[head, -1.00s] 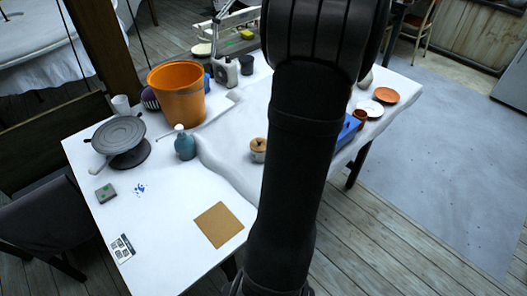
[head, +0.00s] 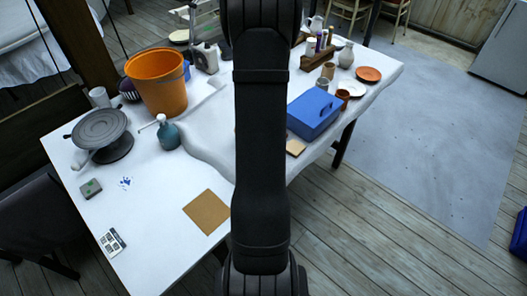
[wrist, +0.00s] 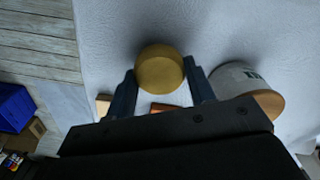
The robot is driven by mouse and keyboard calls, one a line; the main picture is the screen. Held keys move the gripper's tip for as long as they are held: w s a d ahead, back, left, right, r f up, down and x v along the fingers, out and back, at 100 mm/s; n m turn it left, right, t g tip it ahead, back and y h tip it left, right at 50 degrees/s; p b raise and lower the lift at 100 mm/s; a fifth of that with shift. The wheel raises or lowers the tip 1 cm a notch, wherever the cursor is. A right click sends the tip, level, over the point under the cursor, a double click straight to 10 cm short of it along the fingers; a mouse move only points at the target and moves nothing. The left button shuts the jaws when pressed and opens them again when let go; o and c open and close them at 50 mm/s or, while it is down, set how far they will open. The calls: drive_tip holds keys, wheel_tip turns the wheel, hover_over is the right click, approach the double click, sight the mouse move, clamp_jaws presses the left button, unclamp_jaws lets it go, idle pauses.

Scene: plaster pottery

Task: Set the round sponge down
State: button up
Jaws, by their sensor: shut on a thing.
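The round sponge (wrist: 160,70) is yellow-brown and sits between the two dark fingers of my gripper (wrist: 162,82) in the wrist view. My gripper is shut on it. The white table surface lies behind the sponge; I cannot tell whether the sponge touches it. In the head view my own arm covers the gripper and the sponge.
A pale jar with a wooden lid (wrist: 238,80) stands close right of the gripper. On the white table (head: 165,215) are a blue box (head: 313,115), an orange bucket (head: 160,85), a teal bottle (head: 168,134) and a banding wheel (head: 100,128). The table's front left is mostly clear.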

drive_tip(key=shift+f, duration=0.5)
drive_tip(key=shift+f, duration=0.1)
drive_tip(key=o, duration=0.9)
drive_tip(key=shift+o, duration=0.2)
wheel_tip(320, 180, up, 11)
drive_tip(key=shift+o, duration=0.6)
drive_tip(key=shift+r, duration=0.65)
